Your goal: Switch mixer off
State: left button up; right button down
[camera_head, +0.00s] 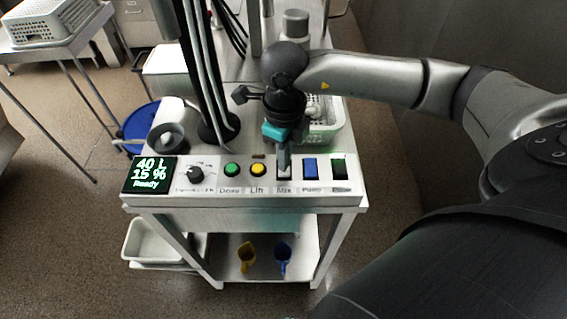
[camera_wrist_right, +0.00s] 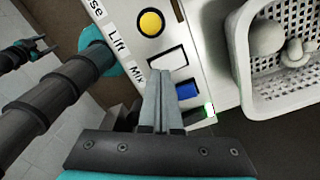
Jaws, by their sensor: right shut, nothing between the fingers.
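The mixer console (camera_head: 214,189) has a row of labelled controls along its front. The Mix switch (camera_head: 284,174) is a white rocker, partly hidden by my gripper in the head view. In the right wrist view the white Mix switch (camera_wrist_right: 169,60) shows just beyond the fingertips. My right gripper (camera_head: 283,168) points down over it, shut and empty. Its closed fingers (camera_wrist_right: 160,80) reach the near edge of the switch; I cannot tell whether they touch it.
The yellow Lift button (camera_head: 258,170) is left of Mix; the blue Pump switch (camera_head: 310,169) and a dark green-lit switch (camera_head: 339,169) are right. A black column (camera_head: 205,75) and a perforated basket (camera_head: 327,133) stand behind. Two jugs sit on the lower shelf (camera_head: 265,269).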

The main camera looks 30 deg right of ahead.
jog(key=shift+f+b, duration=0.95)
jog(key=shift+f, duration=0.1)
dwell(0.4)
jog(key=shift+r, duration=0.15)
jog(key=shift+r+p, duration=2.35)
jog(key=shift+r, duration=1.1)
jog(key=shift+s+f, duration=0.1)
